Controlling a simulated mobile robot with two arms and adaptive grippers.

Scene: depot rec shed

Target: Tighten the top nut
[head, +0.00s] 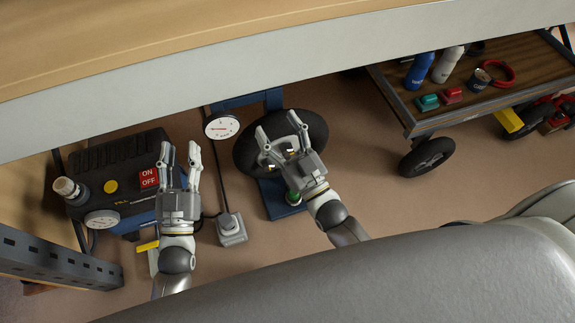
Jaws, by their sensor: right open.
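A black wheel (313,127) stands on a blue stand (272,200) in the middle of the head view. My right gripper (278,124) is open over the wheel's hub, its fingers spread. Small shiny brass-coloured pieces, which look like nuts, show at the hub between and beside the fingers. The gripper covers much of the hub, so I cannot tell which piece is the top nut or whether a finger touches it. My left gripper (181,150) is open and empty, in front of the right part of a black and blue machine (115,155).
The machine has a red ON/OFF label (149,178) and a dial (102,219). A round gauge (221,125) is left of the wheel. A grey box (231,229) with a cable lies between my arms. A wheeled cart (460,121) with bottles stands right; floor between is clear.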

